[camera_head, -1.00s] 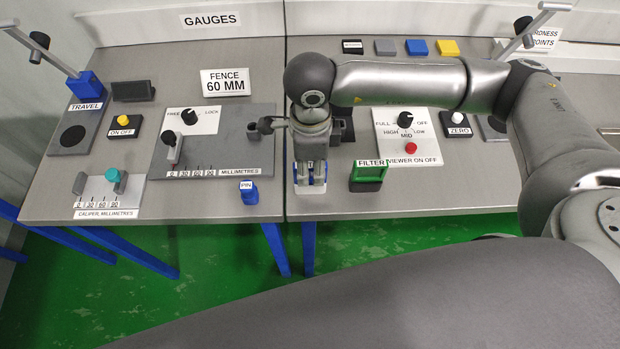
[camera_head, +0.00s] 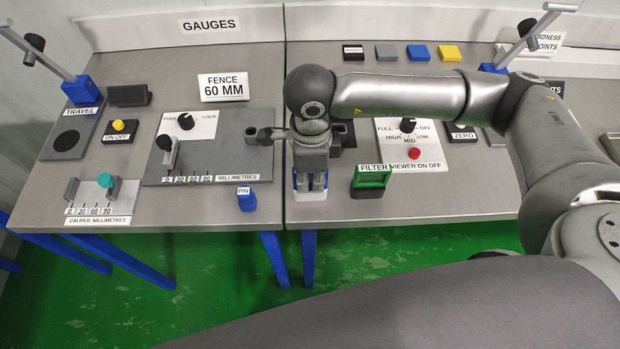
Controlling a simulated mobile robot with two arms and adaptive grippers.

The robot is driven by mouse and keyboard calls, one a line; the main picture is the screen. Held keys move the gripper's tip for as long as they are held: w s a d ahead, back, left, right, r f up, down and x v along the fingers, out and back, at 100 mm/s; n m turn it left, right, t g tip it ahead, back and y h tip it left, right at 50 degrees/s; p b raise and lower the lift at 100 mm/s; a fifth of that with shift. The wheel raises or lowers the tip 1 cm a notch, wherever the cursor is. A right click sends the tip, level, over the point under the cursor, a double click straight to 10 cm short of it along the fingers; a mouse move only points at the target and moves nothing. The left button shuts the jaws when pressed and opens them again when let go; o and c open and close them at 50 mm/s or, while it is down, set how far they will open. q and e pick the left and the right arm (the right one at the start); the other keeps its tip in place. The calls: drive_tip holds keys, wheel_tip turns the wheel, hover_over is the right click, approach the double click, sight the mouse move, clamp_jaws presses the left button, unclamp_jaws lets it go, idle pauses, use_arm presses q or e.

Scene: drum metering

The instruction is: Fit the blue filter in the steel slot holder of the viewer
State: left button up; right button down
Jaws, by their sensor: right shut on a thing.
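My right gripper (camera_head: 310,184) points down over the front left of the right-hand steel bench and is shut on a blue piece (camera_head: 296,183), which I take for the blue filter. Blue shows at both sides of the fingers, with a pale part below them near the bench top. The gripper and wrist hide most of this piece; whether it touches the bench or a holder cannot be told. A green frame (camera_head: 371,177) with a FILTER label stands right of the gripper. No steel slot holder can be made out clearly. My left gripper is not in view.
The viewer panel (camera_head: 401,132) with a black knob and red button lies behind the green frame. A blue PIN block (camera_head: 246,198) stands left of the gripper. Black, grey, blue and yellow tiles (camera_head: 449,53) lie at the back. Bare bench lies right of the green frame.

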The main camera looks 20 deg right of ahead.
drive_tip(key=shift+r, duration=0.45)
drive_tip(key=shift+r+p, duration=1)
drive_tip(key=shift+r, duration=0.9)
drive_tip(key=shift+r, duration=0.1)
drive_tip(key=shift+r, duration=0.1)
drive_tip(key=shift+r+p, duration=0.75)
drive_tip(key=shift+r, duration=1.25)
